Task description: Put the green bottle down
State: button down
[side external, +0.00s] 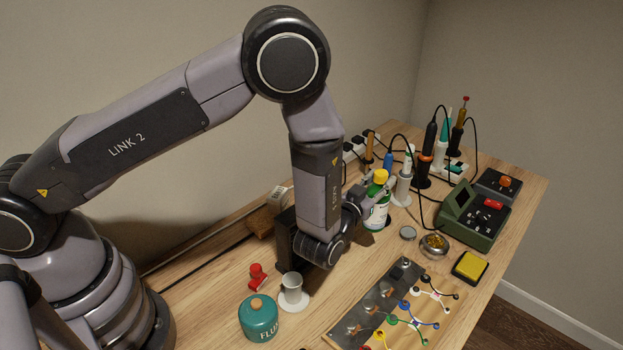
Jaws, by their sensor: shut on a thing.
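The green bottle (377,217) has a yellow cap and a pale label, and it stands upright near the middle of the wooden bench. My gripper (366,203) reaches it from the left and is shut on it. The bottle's base looks at or very near the bench top; I cannot tell whether it touches. My gripper's fingers are small in this view and partly merge with the bottle.
A teal flux jar (258,320), a white holder (292,292) and a red-handled item (258,276) stand at front left. A board with coloured wires (395,312) lies in front. Soldering tools (424,160) and a green station (474,218) are behind and right.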

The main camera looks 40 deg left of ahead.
notch_tip(320, 180, up, 12)
jog(key=shift+f, duration=0.1)
jog(key=w+a+m+h, duration=0.3)
jog(key=w+a+h, duration=0.1)
jog(key=w+a, duration=0.9)
notch_tip(320, 180, down, 21)
jog(key=s+a, duration=0.1)
jog(key=shift+h, duration=0.4)
jog(key=c, duration=0.8)
grip_release()
jog(key=shift+f, duration=0.1)
jog(key=shift+c, duration=0.2)
